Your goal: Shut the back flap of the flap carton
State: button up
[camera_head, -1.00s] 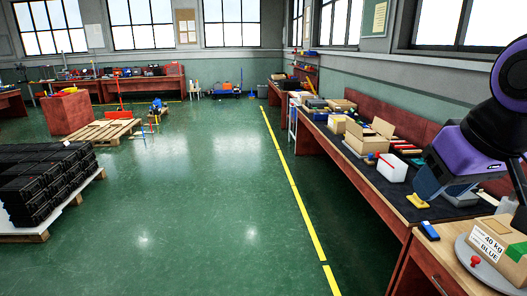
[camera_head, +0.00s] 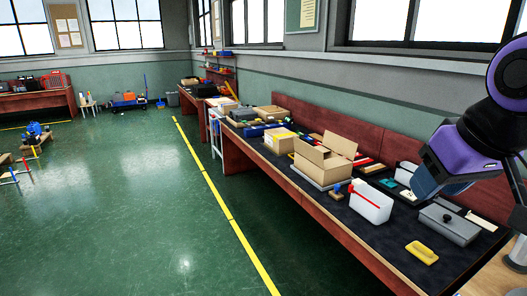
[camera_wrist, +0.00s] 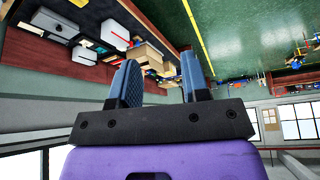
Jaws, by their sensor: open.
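The flap carton (camera_head: 318,166) is a brown cardboard box on the dark bench top, in the middle right of the head view. Its top flaps stand up and outward, one tall at the back right and one toward the left. In the wrist view a brown box shape that looks like the carton (camera_wrist: 147,54) is seen upside down beyond the fingers, partly hidden by them. My gripper (camera_wrist: 157,82) is open and empty, its two blue fingers apart. In the head view the purple and blue wrist hangs at the right, well away from the carton; its fingertips are not clear there.
A white bin (camera_head: 371,205) with a red strip, a yellow block (camera_head: 421,252) and a grey box (camera_head: 449,222) stand on the bench nearer me. A closed carton (camera_head: 281,140) stands just left of the flap carton.

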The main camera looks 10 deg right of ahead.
aim_at(345, 147)
jog(key=i+j+z, duration=0.9)
jog(key=i+j+u, duration=0.1)
jog(key=i+j, duration=0.35)
jog(key=i+j+u, duration=0.1)
jog(key=i+j, duration=0.3)
jog(key=i, duration=0.15)
